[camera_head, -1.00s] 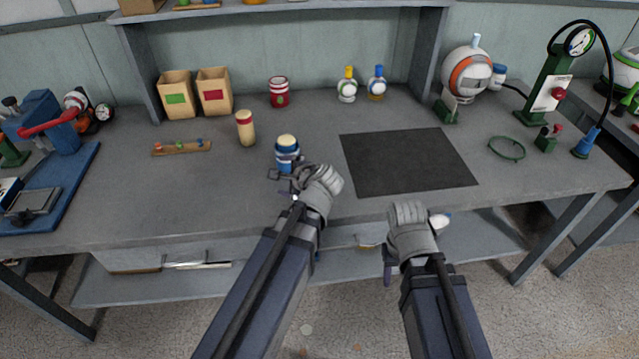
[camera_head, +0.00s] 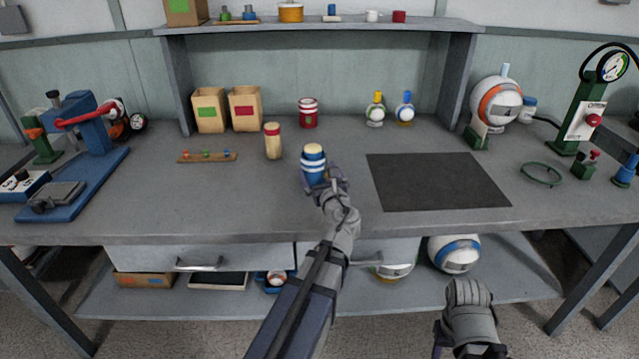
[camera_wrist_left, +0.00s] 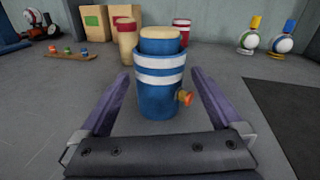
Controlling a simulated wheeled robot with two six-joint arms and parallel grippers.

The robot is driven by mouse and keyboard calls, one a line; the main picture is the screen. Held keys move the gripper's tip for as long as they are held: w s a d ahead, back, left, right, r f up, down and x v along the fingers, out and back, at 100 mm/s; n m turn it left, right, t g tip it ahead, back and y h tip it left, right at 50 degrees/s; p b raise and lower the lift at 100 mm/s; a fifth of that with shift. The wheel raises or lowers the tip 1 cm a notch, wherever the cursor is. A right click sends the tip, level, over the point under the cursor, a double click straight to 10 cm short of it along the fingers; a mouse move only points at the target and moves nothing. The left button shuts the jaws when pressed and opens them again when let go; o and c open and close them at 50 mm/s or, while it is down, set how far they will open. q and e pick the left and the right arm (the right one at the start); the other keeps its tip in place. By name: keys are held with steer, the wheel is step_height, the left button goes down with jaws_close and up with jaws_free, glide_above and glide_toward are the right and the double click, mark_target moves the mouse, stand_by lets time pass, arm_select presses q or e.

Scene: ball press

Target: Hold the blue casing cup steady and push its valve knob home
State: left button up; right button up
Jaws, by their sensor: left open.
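The blue casing cup (camera_head: 313,172) stands upright on the bench, with white bands and a cream top. It also shows in the left wrist view (camera_wrist_left: 160,100). Its orange valve knob (camera_wrist_left: 185,97) sticks out from its right side in that view. My left gripper (camera_head: 325,183) is open at the cup's near side. In the wrist view its purple fingers lie left and right of the cup with gaps, and the knob is between cup and right finger. My right gripper (camera_head: 443,335) is low in front of the bench, its fingers mostly hidden.
A cream, red-topped cylinder (camera_head: 273,141) stands left of the cup, and a red-and-white canister (camera_head: 308,113) behind it. A dark mat (camera_head: 438,182) lies to the right. A blue press (camera_head: 88,140) is at far left. Bare bench surrounds the cup.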

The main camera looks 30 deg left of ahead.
arm_select(q)
steer(key=shift+w+a+f+m+t, duration=0.1)
steer(key=shift+w+a+m+t, duration=0.15)
steer(key=shift+m, duration=0.55)
steer(key=shift+a, duration=0.15)
steer(key=x, duration=0.7)
steer(key=shift+w+a, duration=0.2)
steer(key=shift+w, duration=0.1)
steer(key=c, duration=1.2)
steer(key=o, duration=1.2)
